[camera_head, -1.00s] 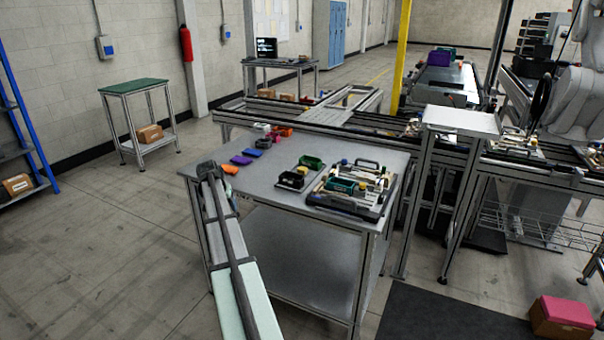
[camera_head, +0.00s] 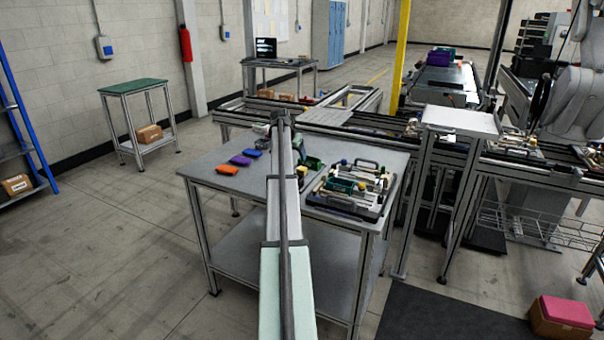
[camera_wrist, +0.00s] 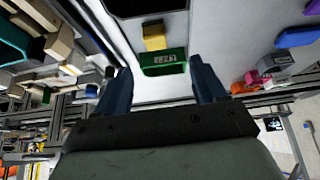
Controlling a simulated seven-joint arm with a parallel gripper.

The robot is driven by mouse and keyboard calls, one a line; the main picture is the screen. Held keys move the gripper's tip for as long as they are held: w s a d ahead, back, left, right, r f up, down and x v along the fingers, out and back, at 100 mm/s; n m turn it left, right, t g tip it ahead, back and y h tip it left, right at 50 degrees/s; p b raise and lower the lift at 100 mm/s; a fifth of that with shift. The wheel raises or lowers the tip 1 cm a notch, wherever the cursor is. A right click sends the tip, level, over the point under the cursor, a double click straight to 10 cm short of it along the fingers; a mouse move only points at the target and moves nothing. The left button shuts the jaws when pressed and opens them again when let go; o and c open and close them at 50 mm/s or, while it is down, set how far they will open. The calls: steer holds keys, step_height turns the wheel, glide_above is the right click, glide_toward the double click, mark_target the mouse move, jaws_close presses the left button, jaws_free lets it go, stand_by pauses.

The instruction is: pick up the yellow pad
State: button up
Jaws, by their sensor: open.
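The yellow pad (camera_wrist: 154,37) shows in the wrist view as a small yellow block on the grey table, between a green bin (camera_wrist: 163,62) and a dark bin (camera_wrist: 146,5). Whether it touches the green bin, I cannot tell.
On the grey table (camera_head: 240,190), orange (camera_head: 227,169), purple (camera_head: 240,160) and blue (camera_head: 252,153) pieces lie left of my arm. A pallet fixture (camera_head: 350,190) with tools and blocks stands on the right. The green bin (camera_head: 314,163) is partly visible beside my arm.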

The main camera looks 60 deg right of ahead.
mark_target(302, 168)
steer(key=x, duration=0.6)
steer(key=shift+s+x, duration=0.2)
steer(key=shift+x, duration=1.15)
steer(key=shift+s+x, duration=0.15)
steer(key=shift+x, duration=1.15)
steer(key=shift+c, duration=0.4)
steer(key=c, duration=1.1)
steer(key=shift+o, duration=0.2)
steer(key=shift+r, duration=5.05)
